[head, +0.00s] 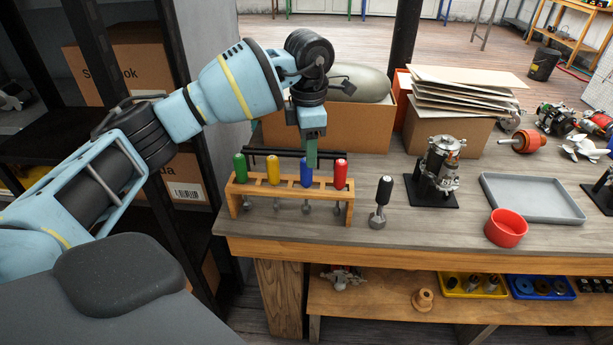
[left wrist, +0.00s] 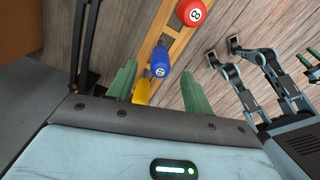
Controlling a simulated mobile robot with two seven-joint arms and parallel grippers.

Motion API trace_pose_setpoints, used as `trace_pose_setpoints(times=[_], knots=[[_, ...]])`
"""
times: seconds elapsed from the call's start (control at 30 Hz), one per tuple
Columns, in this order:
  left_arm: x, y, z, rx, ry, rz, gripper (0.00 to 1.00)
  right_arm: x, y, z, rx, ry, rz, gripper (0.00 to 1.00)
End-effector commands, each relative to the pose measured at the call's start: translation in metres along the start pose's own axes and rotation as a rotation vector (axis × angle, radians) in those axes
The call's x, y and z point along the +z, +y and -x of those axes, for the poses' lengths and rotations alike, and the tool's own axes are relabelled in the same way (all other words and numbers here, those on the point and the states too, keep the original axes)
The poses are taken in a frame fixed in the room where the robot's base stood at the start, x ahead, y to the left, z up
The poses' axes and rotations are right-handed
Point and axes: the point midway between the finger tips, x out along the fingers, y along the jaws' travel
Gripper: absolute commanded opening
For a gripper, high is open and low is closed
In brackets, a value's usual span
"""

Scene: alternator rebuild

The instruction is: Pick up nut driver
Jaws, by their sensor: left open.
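A wooden rack (head: 262,190) on the bench holds upright drivers with green (head: 240,166), yellow (head: 273,168), blue (head: 306,172) and red (head: 341,173) handles. A black-handled driver (head: 381,194) stands alone to the right of the rack. Which one is the nut driver is not clear. My left gripper (head: 311,158) points down just above and behind the blue handle, open and empty. In the left wrist view, the blue handle (left wrist: 160,62) and part of the yellow handle (left wrist: 142,92) show between its green fingers. The red handle (left wrist: 192,12) lies beyond. Green finger-like tips show at that view's right edge, possibly my right gripper.
A dark rail (head: 270,152) runs behind the rack, with a cardboard box (head: 350,125) farther back. A metal assembly (head: 440,165) on a black base, a red bowl (head: 506,228) and a grey tray (head: 525,212) stand to the right. The bench front edge is close to the rack.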

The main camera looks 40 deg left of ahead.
Motion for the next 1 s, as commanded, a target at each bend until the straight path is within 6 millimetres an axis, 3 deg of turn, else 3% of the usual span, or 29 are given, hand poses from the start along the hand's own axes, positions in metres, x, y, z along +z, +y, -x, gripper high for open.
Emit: trace_pose_setpoints(times=[0.33, 0.67, 1.0], knots=[[-0.005, -0.002, -0.044, -0.002, 0.002, 0.001, 0.51, -0.007, 0.0, 0.002, 0.001, 0.012, 0.001, 0.36], [-0.005, -0.001, -0.049, 0.0, 0.0, 0.0, 0.5, -0.007, 0.001, 0.002, 0.001, 0.012, 0.001, 0.36], [-0.005, -0.002, -0.049, 0.0, 0.0, 0.0, 0.05, -0.006, 0.001, 0.002, 0.001, 0.011, 0.001, 0.36]])
